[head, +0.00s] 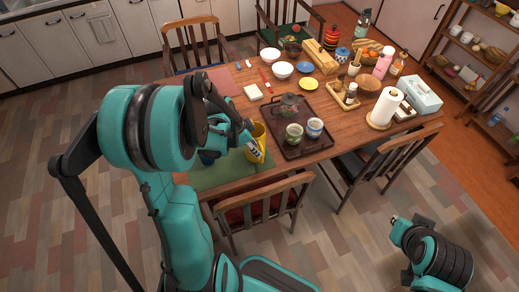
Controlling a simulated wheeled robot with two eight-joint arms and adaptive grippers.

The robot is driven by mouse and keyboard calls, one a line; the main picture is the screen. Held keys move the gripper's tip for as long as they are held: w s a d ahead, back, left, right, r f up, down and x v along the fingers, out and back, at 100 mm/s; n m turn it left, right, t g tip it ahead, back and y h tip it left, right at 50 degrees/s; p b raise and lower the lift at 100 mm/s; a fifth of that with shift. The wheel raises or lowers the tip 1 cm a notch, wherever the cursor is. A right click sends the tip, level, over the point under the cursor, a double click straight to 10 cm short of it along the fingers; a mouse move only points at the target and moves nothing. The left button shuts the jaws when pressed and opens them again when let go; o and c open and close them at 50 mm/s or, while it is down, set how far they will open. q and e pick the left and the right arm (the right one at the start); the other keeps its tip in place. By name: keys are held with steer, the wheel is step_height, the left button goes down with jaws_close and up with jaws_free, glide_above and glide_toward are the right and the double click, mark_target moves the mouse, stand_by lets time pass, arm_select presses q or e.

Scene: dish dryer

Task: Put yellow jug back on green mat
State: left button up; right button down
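The yellow jug (259,136) is at the front of the wooden table, at the green mat's right end. The green mat (228,174) lies along the table's front left edge, partly covered by my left arm. My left gripper (250,151) is right at the jug's near left side, overlapping it in the head view. Its fingers are too small and too hidden to show whether they are shut on the jug. I cannot tell whether the jug's base touches the mat. My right arm is low at the right, away from the table; its gripper cannot be made out clearly.
A dark tray (306,146) with a teapot and two cups (293,133) stands just right of the jug. A paper towel roll (386,106) stands farther right. Bowls and a yellow plate (308,84) are behind. Chairs (262,208) surround the table.

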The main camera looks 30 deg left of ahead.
arm_select(q)
steer(key=s+d+r+n+t+y+p, duration=0.1)
steer(key=s+d+r+n+t+y, duration=0.1)
steer(key=s+d+r+n, duration=0.6)
steer(key=shift+s+d+r+t+y, duration=0.6)
steer(key=shift+s+d+r, duration=1.1)
steer(key=shift+r, duration=1.95)
